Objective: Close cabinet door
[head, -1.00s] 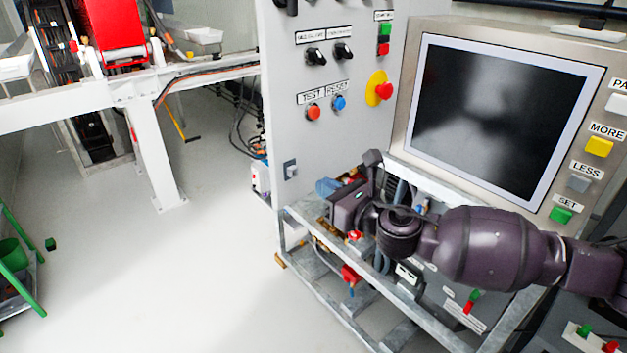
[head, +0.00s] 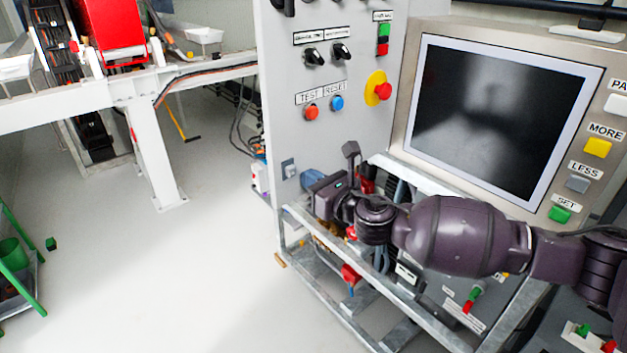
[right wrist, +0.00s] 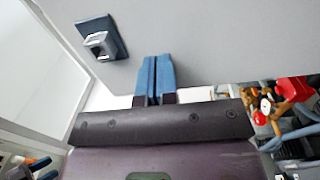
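The cabinet door (head: 300,140) is a light grey panel with switches and buttons, standing upright left of the screen in the head view. A small dark latch (head: 289,168) sits near its lower left edge. In the right wrist view the door (right wrist: 220,40) fills the upper part, with the latch (right wrist: 100,42) at upper left. My right gripper (head: 308,178) is at the door's lower part, right of the latch. Its blue fingertips (right wrist: 155,78) are together, with nothing seen between them. Whether they touch the door I cannot tell. My left gripper is out of view.
A metal frame (head: 330,282) with hoses and valves lies below the door and my right arm. A screen console (head: 500,110) stands to the right. White floor (head: 215,260) is free at left, with a white beam structure (head: 150,150) behind.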

